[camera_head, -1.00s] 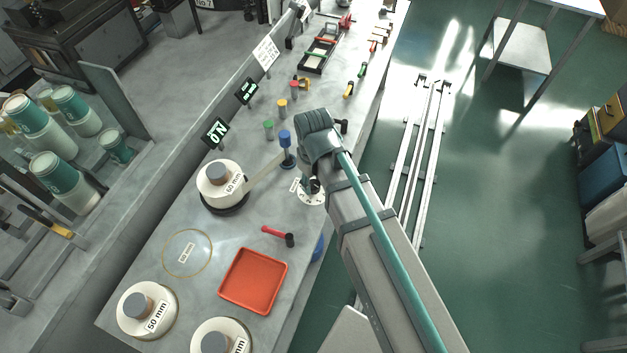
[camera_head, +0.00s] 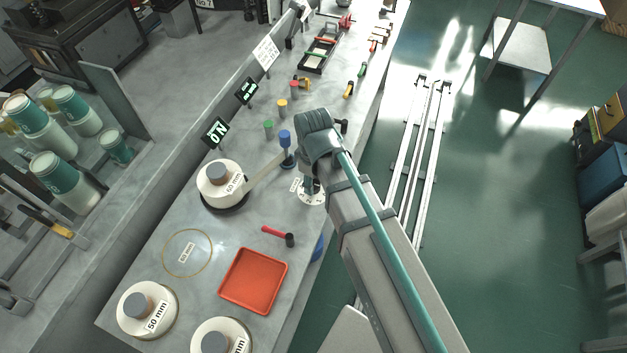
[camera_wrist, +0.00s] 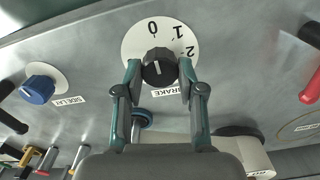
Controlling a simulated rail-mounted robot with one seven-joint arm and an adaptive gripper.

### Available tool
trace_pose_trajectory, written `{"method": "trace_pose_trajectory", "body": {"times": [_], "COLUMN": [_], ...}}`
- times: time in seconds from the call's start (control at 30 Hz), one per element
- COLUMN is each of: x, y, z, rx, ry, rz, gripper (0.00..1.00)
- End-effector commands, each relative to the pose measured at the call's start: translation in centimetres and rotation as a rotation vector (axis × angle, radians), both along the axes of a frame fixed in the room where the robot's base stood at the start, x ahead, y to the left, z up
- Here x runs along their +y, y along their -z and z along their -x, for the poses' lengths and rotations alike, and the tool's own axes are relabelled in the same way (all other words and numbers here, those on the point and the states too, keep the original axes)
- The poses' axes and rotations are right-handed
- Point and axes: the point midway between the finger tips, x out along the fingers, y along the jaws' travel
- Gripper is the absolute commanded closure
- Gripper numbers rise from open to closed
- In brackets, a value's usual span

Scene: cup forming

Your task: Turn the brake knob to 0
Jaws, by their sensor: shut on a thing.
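The brake knob (camera_wrist: 159,67) is black and round, with a white line on its face. The white line points roughly at the 0. My gripper (camera_wrist: 160,70) has one teal finger on each side of the knob and is shut on it. In the head view my gripper (camera_head: 311,186) is over the white dial (camera_head: 312,198) at the bench's right edge, and the knob is hidden there.
A blue SIDE LAY knob (camera_wrist: 37,90) sits to the left in the wrist view.

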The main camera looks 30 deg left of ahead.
Motion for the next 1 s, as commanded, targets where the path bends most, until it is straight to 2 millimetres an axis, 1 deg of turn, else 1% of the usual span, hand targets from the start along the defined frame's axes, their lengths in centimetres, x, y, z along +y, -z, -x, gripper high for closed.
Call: {"method": "trace_pose_trajectory", "body": {"times": [0.07,0.1,0.17,0.2,0.23,0.53,0.67,0.77,0.87,1.0], "x": [0.1,0.1,0.1,0.1,0.1,0.0,0.0,0.1,0.1,0.1], "y": [-0.1,-0.1,-0.1,-0.1,0.0,-0.1,-0.5,-1.4,-2.9,-5.4], "z": [-0.1,-0.1,0.0,0.0,0.0,0.0,0.0,0.0,0.0,-0.1], "rx": [-0.002,-0.002,-0.002,-0.001,-0.001,0.0,-0.001,-0.001,-0.002,-0.003], "ry": [-0.001,-0.001,-0.001,-0.001,-0.001,0.0,0.001,0.001,0.0,0.0], "rz": [-0.002,-0.002,-0.002,-0.002,-0.002,-0.001,-0.001,-0.002,-0.002,-0.003], "gripper": [0.96,0.56,0.46,0.4,0.36,0.36,0.36,0.36,0.36,0.36]}}
